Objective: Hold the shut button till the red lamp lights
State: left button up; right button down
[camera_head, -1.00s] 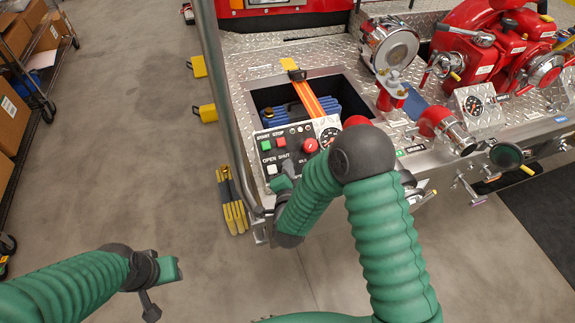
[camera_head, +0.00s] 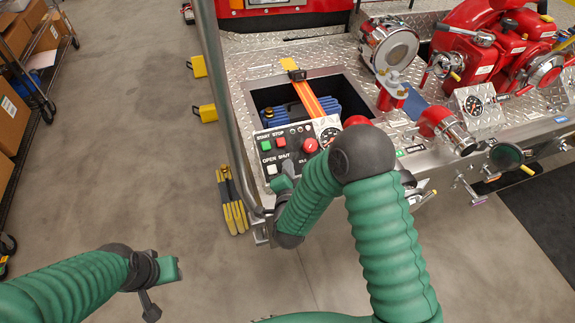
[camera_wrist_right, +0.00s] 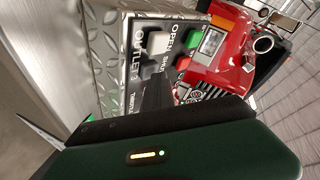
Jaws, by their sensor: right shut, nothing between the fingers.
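The control panel (camera_head: 262,157) is on the front of the truck deck. It has a white button (camera_head: 272,169) under the OPEN label, also in the right wrist view (camera_wrist_right: 160,42), and a SHUT label (camera_head: 284,157) beside it. My right gripper (camera_head: 287,170) is shut and empty, with its tips at the spot under SHUT. Small indicator lamps (camera_head: 293,131) sit at the panel top; I cannot make out a lit red one. My left gripper (camera_head: 160,288) hangs over the floor, away from the panel.
A green start button (camera_head: 266,146), a red stop button (camera_head: 279,142) and a red knob (camera_head: 310,146) are close by on the panel. A gauge (camera_head: 329,137) is to the right. A metal rail (camera_head: 222,110) runs along the left.

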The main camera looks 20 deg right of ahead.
jog(key=shift+s+r+p, duration=0.45)
jog(key=shift+r+p, duration=0.1)
jog(key=shift+r, duration=0.2)
jog(key=s+r+p, duration=0.1)
jog(key=r+p, duration=0.1)
jog(key=r, duration=0.1)
jog(key=s+r+p, duration=0.1)
jog(key=shift+s+d+r, duration=0.1)
jog(key=shift+s+r, duration=0.05)
jog(key=shift+s, duration=0.15)
jog(key=s+d+n+g+y, duration=0.1)
jog(key=s+n+g+y, duration=0.1)
jog(key=s+n+g, duration=0.4)
jog(key=s+d+n+g+y, duration=0.2)
jog(key=s+n+g, duration=0.3)
jog(key=s, duration=0.9)
jog(key=n, duration=0.3)
jog(key=shift+s+d+r+n+g, duration=0.2)
jog(key=shift+d+r+n+g, duration=0.1)
jog(key=shift+n+g, duration=0.1)
